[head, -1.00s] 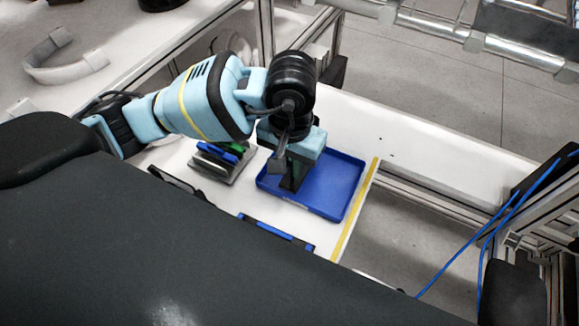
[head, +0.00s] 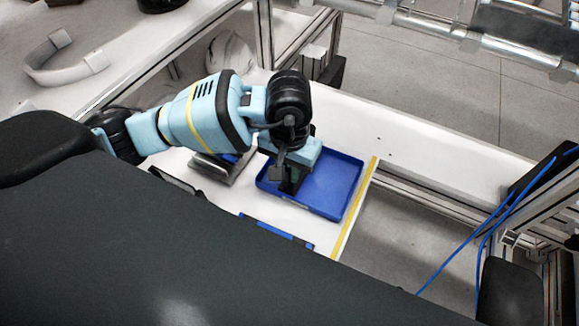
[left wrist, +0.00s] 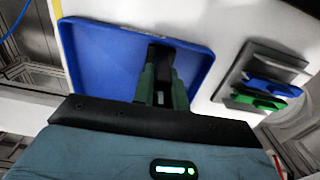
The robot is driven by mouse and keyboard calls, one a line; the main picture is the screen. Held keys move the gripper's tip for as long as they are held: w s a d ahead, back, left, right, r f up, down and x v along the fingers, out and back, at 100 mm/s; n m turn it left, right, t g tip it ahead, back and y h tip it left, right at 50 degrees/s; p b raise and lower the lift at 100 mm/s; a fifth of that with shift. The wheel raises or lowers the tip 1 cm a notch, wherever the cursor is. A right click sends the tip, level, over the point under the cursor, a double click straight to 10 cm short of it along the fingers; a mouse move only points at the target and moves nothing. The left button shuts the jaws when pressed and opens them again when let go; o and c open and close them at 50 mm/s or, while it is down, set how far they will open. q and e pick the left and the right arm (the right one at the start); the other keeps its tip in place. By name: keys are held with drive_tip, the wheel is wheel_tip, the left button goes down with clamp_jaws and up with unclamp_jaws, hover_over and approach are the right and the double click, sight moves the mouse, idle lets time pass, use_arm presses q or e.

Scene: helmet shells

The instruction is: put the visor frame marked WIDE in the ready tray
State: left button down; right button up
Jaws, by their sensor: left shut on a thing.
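My left gripper (head: 290,182) is over the left part of a blue tray (head: 335,185), pointing down. In the left wrist view, the gripper (left wrist: 160,88) is shut on a dark, narrow piece (left wrist: 159,56), with the tray (left wrist: 100,60) behind it. The piece is mostly hidden between the fingers; I cannot read a mark on it, nor tell whether it touches the tray floor. No WIDE mark is readable in any view. My right gripper is not in view.
A grey holder (left wrist: 285,62) with green and blue pieces stands beside the tray; my arm partly covers it in the head view. A blue and black strip (head: 276,231) lies at the table's near edge. Yellow tape (head: 356,208) runs along the right edge. The tray's right part is clear.

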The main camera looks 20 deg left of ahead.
use_arm(q)
drive_tip(key=c, duration=1.4)
unclamp_jaws()
wheel_tip(320, 180, up, 12)
drive_tip(key=shift+r, duration=0.15)
